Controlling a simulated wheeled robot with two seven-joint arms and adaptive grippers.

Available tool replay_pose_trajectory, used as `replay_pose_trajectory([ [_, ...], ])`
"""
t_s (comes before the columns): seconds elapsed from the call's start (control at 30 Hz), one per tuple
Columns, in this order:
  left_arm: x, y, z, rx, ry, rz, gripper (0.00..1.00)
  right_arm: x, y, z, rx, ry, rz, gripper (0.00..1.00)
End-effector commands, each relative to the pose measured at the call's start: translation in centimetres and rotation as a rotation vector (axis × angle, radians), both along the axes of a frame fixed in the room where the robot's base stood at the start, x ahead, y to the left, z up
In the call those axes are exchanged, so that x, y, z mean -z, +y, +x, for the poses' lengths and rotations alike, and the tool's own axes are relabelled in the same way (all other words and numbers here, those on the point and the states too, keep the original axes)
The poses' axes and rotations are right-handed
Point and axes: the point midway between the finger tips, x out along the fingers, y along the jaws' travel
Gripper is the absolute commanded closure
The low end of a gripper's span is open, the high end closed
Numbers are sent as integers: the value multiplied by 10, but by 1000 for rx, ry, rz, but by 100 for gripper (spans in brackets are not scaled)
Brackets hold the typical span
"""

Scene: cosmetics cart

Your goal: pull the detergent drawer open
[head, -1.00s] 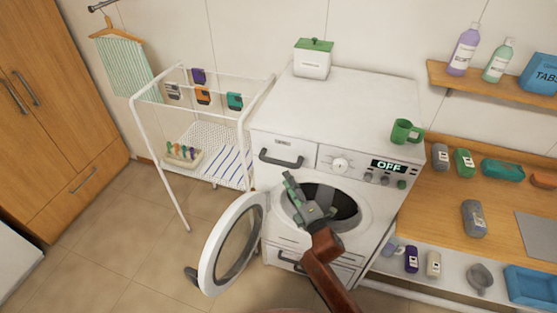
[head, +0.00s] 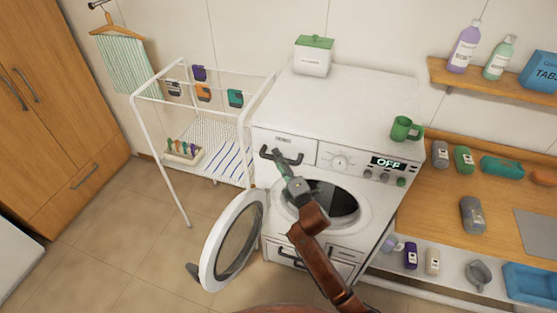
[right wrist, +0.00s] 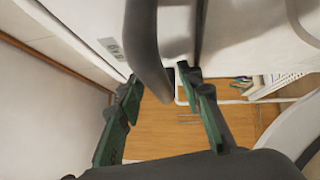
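The detergent drawer (head: 284,139) is at the upper left of the white washing machine's (head: 360,100) front and looks shut. Its dark curved handle (head: 296,160) sits below a small label. My right gripper (head: 279,159) is at the middle of this handle and hides part of it. In the right wrist view the handle (right wrist: 148,45) passes between the two green fingers of my right gripper (right wrist: 160,90). The fingers stand apart, with a gap showing beside the handle, so contact is unclear. My left gripper is out of view.
The machine's round door (head: 235,240) hangs open at lower left, below the drawer. A white drying rack (head: 190,145) stands close on the left. A green mug (head: 404,129) and a white box with a green lid (head: 313,57) stand on top.

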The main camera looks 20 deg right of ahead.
Motion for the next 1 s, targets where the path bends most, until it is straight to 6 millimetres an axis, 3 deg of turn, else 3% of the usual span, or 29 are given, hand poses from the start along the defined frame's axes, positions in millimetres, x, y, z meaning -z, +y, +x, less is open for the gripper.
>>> replay_pose_trajectory([
  [0.5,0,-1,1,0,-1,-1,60,0,0,0,0,1,0,100],
  [1.0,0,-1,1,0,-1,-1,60,1,1,-1,-1,1,1,100],
])
